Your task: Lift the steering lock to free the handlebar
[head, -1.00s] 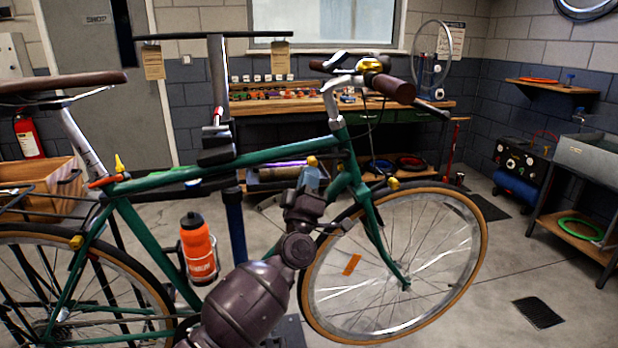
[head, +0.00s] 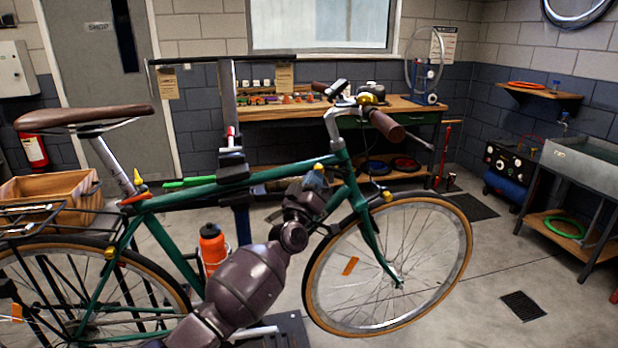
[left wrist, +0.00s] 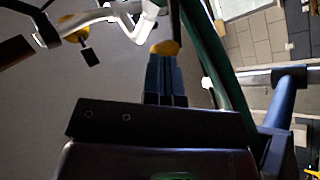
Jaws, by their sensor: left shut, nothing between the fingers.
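A green bicycle (head: 187,194) stands with its front wheel to the right. Its handlebar (head: 386,125) has brown grips and shows partly in the left wrist view (left wrist: 125,14). A small yellow knob (head: 319,167) sits by the front of the frame; it looks like the steering lock, but I cannot be sure. My left gripper (head: 315,180) is shut and empty, close below this knob. In the left wrist view the knob (left wrist: 165,47) is right at the tips of my blue fingers (left wrist: 165,78); I cannot tell whether they touch. My right gripper is not in view.
The front wheel (head: 312,270) is close to my left arm. An orange bottle (head: 212,248) is on the frame. A repair stand (head: 229,110) rises behind the bicycle. A workbench (head: 290,109) is at the back, a sink (head: 583,165) at the right. The floor between is open.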

